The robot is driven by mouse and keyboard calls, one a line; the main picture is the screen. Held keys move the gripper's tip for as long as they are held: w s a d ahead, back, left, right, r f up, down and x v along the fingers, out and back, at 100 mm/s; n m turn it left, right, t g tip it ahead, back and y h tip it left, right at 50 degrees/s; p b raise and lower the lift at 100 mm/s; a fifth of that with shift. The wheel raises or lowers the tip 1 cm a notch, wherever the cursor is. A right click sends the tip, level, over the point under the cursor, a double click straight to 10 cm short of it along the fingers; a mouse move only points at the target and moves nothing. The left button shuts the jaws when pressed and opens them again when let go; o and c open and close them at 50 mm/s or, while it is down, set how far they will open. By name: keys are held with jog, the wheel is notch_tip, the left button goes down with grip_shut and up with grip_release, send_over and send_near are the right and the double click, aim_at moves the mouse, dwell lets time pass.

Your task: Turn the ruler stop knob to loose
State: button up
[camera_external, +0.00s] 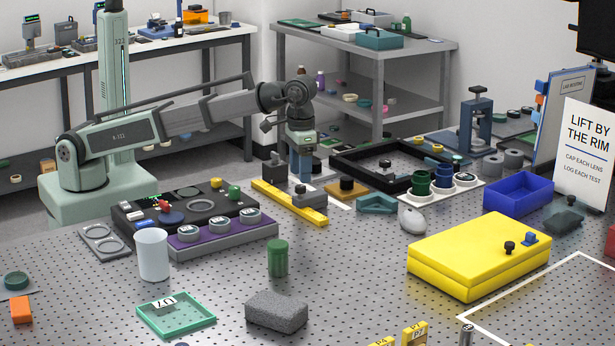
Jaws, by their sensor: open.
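A yellow ruler (314,215) lies on the perforated table, in front of my arm's end. My gripper (302,176) points down just above and behind the right block, open. The fingers partly overlap the block's back in this view, so I cannot tell whether they touch the knob.
Left of the ruler stand a black control panel (150,222) and a purple tray (215,240) with round lenses. The table in front is partly clear.

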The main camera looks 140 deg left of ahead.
aim_at(301, 186)
notch_tip(301, 186, up, 10)
dwell(0.4)
